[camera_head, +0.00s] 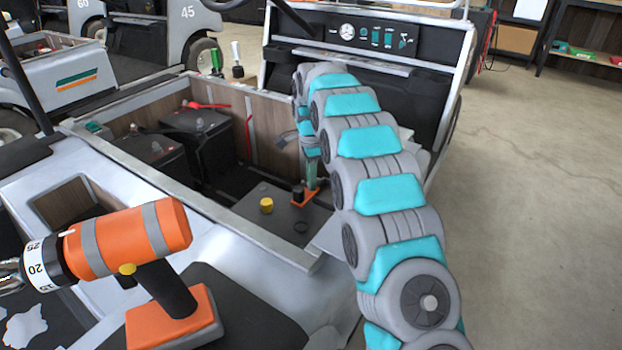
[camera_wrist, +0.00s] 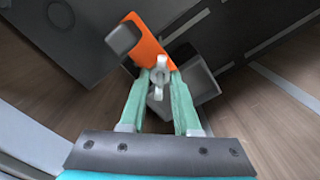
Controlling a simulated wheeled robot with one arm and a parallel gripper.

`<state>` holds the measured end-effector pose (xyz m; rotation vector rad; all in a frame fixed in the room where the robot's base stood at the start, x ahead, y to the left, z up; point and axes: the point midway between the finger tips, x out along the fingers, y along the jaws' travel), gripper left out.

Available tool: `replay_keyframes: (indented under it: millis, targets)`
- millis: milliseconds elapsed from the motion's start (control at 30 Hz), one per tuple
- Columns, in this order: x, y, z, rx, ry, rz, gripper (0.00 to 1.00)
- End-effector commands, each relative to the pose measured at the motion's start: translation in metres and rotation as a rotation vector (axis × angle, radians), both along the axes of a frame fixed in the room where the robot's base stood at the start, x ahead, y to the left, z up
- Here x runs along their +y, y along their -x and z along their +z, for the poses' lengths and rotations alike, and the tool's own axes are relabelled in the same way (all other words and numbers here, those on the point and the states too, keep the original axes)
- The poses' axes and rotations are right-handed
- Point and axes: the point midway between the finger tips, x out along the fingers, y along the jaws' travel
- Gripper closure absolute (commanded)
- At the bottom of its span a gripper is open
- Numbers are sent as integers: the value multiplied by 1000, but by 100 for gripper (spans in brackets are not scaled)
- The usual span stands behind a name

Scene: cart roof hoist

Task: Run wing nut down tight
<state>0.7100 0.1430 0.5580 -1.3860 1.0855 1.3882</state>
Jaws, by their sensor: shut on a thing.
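The wing nut (camera_wrist: 160,72) is pale grey and sits between the two green fingers of my gripper (camera_wrist: 161,82) in the wrist view. My gripper is shut on it. Just beyond the nut is an orange piece (camera_wrist: 147,47) with a dark grey block at one end. In the head view, my gripper (camera_head: 311,188) points down into the cart's open bay, at the orange piece (camera_head: 306,198). The nut is too small to make out there. I cannot tell how far down its thread the nut sits.
Black batteries (camera_head: 203,130) stand in the wood-sided bay. A yellow cap (camera_head: 266,205) and a dark ring (camera_head: 302,227) lie on the grey surface near my gripper. An orange drill (camera_head: 130,240) is at the front left. The floor at right is clear.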

Motion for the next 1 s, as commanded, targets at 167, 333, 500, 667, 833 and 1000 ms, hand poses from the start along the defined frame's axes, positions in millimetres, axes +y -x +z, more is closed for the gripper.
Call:
replay_keyframes:
  millis: [167,333,500,667,833,1000]
  targets:
    - [1,-2,4,-11,-3,-164,100]
    - [1,-2,4,-10,-4,-326,100]
    - [2,-2,4,-10,-5,-487,100]
    - [2,-2,4,-10,-5,-638,100]
    - [2,-2,4,-9,-6,-800,100]
    - [2,-2,4,-8,-6,-962,100]
